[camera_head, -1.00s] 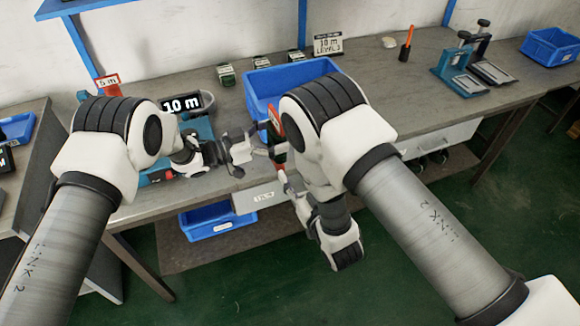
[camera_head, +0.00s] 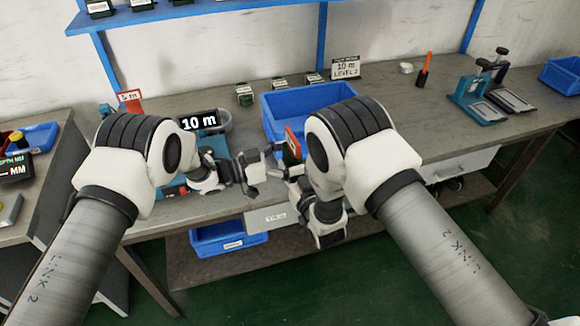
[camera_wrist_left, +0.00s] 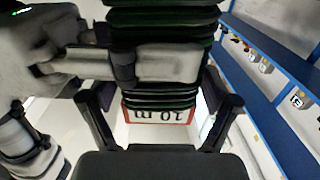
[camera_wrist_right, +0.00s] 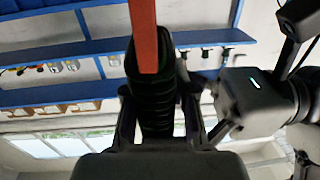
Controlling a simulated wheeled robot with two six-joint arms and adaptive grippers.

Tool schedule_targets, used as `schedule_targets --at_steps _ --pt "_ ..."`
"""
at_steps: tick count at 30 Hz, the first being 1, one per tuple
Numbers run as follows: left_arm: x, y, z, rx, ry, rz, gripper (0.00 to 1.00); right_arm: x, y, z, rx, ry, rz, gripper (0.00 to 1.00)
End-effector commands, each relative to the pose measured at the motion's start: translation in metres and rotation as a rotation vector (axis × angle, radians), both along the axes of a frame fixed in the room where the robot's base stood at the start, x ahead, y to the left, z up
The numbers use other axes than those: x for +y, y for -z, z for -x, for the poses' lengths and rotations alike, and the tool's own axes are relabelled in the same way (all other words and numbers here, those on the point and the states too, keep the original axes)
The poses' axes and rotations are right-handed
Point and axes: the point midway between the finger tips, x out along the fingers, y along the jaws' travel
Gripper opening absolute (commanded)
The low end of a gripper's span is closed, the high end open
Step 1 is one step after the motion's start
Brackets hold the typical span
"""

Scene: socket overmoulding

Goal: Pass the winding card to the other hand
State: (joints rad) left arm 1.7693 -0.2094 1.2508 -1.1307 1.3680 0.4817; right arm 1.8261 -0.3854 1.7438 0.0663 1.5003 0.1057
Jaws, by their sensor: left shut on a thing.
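The winding card has a red edge and dark green winding. In the head view the card (camera_head: 291,145) is between my two grippers, partly hidden by the right arm. My left gripper (camera_head: 262,162) is shut on it. In the left wrist view the wound card (camera_wrist_left: 160,98) is between the left fingers, with a red-framed label reading 10 m. My right gripper (camera_head: 288,172) is at the card too. In the right wrist view the card (camera_wrist_right: 155,95) stands between the right fingers (camera_wrist_right: 158,120); whether they press on it is unclear.
A blue bin (camera_head: 275,132) stands on the bench (camera_head: 390,135) just behind the grippers. A 10 m display (camera_head: 198,122) is at left, and a 10 m level 2 sign (camera_head: 345,67) at the back.

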Motion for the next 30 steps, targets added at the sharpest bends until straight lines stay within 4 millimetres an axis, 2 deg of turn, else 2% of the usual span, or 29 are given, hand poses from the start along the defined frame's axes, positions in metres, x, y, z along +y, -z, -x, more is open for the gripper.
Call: schedule_targets --at_steps 6,7,20,23,30 --pt "-0.001 -0.001 0.000 -0.002 0.000 0.000 0.37 0.001 0.000 0.001 0.000 -0.003 0.001 0.00" --pt "-0.001 -0.001 0.000 -0.002 0.000 0.000 0.98 0.001 -0.001 0.000 -0.002 -0.004 0.000 0.00" --pt "0.005 0.000 0.001 0.000 -0.002 0.000 1.00 0.000 -0.001 0.000 -0.002 -0.001 -0.001 0.00" --pt "0.021 0.000 0.004 0.001 -0.004 -0.001 1.00 0.000 -0.001 0.000 -0.002 0.000 -0.001 0.00" --pt "0.079 -0.001 0.020 0.001 -0.005 0.000 1.00 0.000 -0.001 0.000 -0.002 0.000 -0.001 0.00"
